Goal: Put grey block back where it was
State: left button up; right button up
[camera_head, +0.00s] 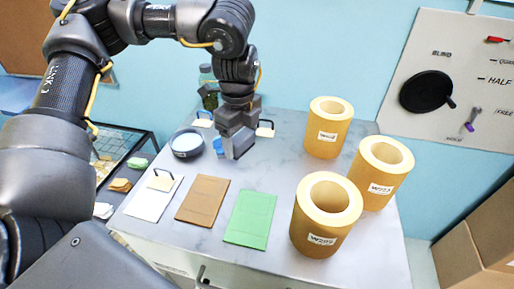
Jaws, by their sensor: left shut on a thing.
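My left gripper (238,145) reaches down over the grey table from above, behind the brown and green sheets. It is shut on a grey block (240,142), which looks much like the fingers in colour, so its edges are hard to tell apart. The block is at or just above the tabletop; I cannot tell whether it touches. A small blue thing (218,146) shows just left of it, partly hidden. My right gripper is not in view.
A white sheet (147,206) bearing a handled piece, a brown sheet (202,200) and a green sheet (250,217) lie in front. A round dish (187,143) is at left. Three kraft rolls, including the front one (312,228), stand at right. Behind is a bottle (208,92).

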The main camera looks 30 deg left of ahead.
pick_arm(q)
jog(key=p, duration=0.2)
send_over(258, 159)
jog(key=s, duration=0.1)
notch_tip(258, 159, down, 6)
jog(key=shift+w+f, duration=0.2)
jog(key=shift+f, duration=0.1)
jog(key=f+p, duration=0.2)
jog(key=f, duration=0.1)
jog(key=shift+w+p, duration=0.2)
jog(key=shift+p, duration=0.15)
jog(key=shift+f, duration=0.3)
jog(key=shift+f, duration=0.2)
jog(key=o, duration=1)
